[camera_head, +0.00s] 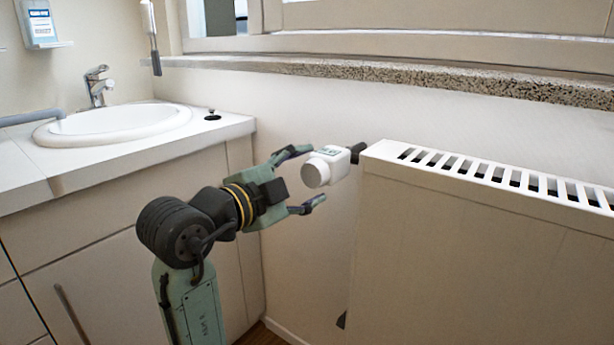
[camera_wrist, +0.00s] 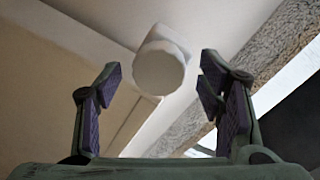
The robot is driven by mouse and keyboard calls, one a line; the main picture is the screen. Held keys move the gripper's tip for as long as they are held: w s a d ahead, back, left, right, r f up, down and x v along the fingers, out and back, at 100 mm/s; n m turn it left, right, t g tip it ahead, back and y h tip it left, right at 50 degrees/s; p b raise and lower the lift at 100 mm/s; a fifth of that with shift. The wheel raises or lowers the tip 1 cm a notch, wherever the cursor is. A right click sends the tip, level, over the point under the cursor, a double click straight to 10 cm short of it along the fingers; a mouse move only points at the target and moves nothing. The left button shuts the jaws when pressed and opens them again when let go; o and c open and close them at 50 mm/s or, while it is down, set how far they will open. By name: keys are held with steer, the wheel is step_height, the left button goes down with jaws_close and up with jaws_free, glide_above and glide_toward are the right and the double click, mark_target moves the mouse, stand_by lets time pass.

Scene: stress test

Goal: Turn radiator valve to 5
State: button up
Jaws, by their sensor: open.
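The radiator valve (camera_head: 325,166) is a white knob with a boxy body and a small display on top. It sticks out to the left of the radiator (camera_head: 440,240) on a dark fitting. No number can be read on it. My gripper (camera_head: 301,178) is open, its fingers pointing at the knob, one above and one below the knob's level. In the wrist view the valve's round end face (camera_wrist: 159,72) lies ahead, between and beyond the two fingertips (camera_wrist: 158,80). The fingers appear apart from the knob.
A sink (camera_head: 115,125) in a white counter stands at the left, with cabinet doors below. A speckled stone window sill (camera_head: 420,78) runs above the valve and radiator. The slotted radiator top is to the right. The wall around the valve is bare.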

steer(key=v, duration=1.1)
steer(key=shift+a+r, duration=0.1)
steer(key=shift+a, duration=0.05)
